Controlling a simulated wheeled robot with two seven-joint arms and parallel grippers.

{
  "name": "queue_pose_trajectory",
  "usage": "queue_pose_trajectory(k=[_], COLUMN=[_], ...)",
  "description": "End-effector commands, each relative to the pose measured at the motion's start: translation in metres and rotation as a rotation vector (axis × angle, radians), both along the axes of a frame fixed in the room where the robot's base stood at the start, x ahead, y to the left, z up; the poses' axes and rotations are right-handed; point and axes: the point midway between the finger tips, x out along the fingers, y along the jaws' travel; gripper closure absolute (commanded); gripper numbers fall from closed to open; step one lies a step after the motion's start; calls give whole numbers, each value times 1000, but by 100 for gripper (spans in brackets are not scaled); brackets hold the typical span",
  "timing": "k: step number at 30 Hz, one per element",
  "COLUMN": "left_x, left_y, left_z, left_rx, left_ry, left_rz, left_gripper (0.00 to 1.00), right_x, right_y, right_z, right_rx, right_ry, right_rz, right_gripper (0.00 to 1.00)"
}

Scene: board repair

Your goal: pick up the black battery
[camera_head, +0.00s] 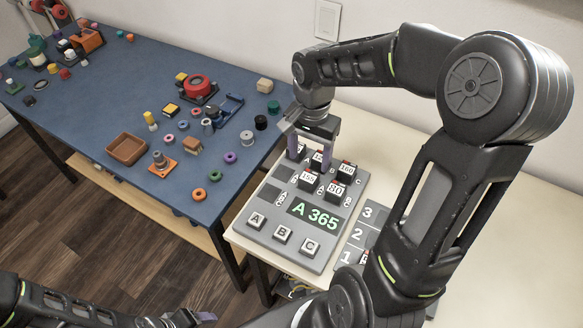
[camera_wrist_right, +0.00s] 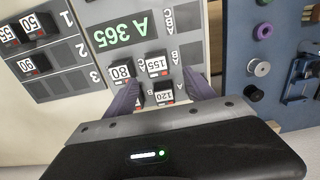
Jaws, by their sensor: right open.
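Several black battery blocks with white number labels stand on the grey panel (camera_head: 258,235). Among them are 155 (camera_head: 308,181), 80 (camera_head: 337,191) and 160 (camera_head: 346,168). My right gripper (camera_head: 312,152) is open over the panel's far end, its purple fingers pointing down. In the right wrist view the block 120 (camera_wrist_right: 164,97) shows between the fingers, with 155 (camera_wrist_right: 157,66) and 80 (camera_wrist_right: 121,73) beyond. I cannot tell whether the fingers touch a block. My left gripper (camera_head: 188,318) is low at the bottom edge, partly cut off.
The panel has a green "A 365" display (camera_head: 315,216) and buttons A, B, C. A second grey board (camera_head: 357,236) numbered 1 to 3 lies beside it, partly behind my right arm. The blue table (camera_head: 120,85) at left holds many small parts and a brown tray (camera_head: 126,149).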

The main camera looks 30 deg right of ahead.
Motion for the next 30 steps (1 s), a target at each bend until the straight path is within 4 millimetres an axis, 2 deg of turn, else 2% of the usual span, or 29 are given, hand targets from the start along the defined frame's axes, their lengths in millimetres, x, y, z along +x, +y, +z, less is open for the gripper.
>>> queue_pose_trajectory(k=[11, 18, 30], left_x=[0, 0, 0], left_y=[0, 0, 0], left_z=[0, 1, 2], left_rx=[0, 0, 0], left_ry=[1, 1, 0], left_rz=[0, 0, 0], left_gripper=[37, 37, 37], right_x=[0, 0, 0], right_y=[0, 0, 0], right_z=[-2, -24, -30], right_rx=[0, 0, 1], right_ry=[-1, 1, 2], right_rz=[-11, -10, -10], right_gripper=[36, 36, 36])
